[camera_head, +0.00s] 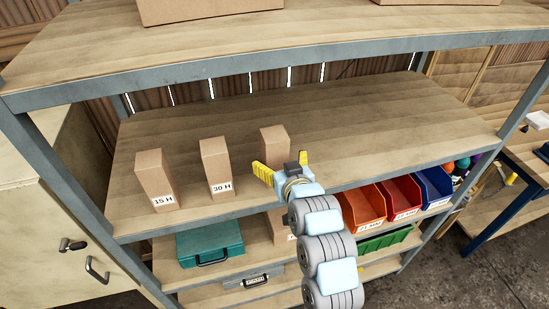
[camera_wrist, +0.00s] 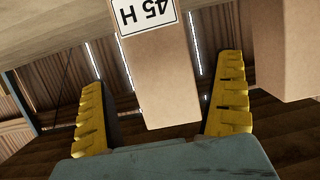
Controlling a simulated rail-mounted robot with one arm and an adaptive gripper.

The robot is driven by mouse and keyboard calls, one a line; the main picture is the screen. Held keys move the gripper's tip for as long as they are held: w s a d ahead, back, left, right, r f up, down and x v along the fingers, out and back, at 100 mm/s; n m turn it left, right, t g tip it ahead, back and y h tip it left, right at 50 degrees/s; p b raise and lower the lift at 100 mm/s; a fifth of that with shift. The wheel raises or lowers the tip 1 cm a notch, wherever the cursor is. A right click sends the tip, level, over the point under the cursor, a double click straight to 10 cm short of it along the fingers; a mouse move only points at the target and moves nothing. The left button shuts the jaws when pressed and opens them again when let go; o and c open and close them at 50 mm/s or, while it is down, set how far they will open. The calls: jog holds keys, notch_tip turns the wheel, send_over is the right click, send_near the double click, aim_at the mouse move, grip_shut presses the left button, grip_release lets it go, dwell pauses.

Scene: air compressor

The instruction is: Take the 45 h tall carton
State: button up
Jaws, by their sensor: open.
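The 45 H carton is a plain brown upright box. In the wrist view the carton (camera_wrist: 165,75) stands between my two yellow fingers, with its white label upside down at the top of the picture. In the head view the carton (camera_head: 272,138) is the rightmost of three on the middle shelf, and my gripper hides its lower part and label. My gripper (camera_head: 282,170) is in front of it; it also shows in the wrist view (camera_wrist: 165,108). The fingers are open, one on each side, with visible gaps to the carton. Whether the fingertips reach past its front face is hard to tell.
The 15 H carton (camera_head: 156,180) and 30 H carton (camera_head: 216,167) stand to the left on the middle shelf (camera_head: 360,130). Another carton (camera_wrist: 282,50) is close beside the right finger in the wrist view. The upper shelf (camera_head: 330,28) overhangs. Coloured bins (camera_head: 362,205) sit below right.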

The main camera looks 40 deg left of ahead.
jog(key=shift+x, duration=2.35)
jog(key=c, duration=1.3)
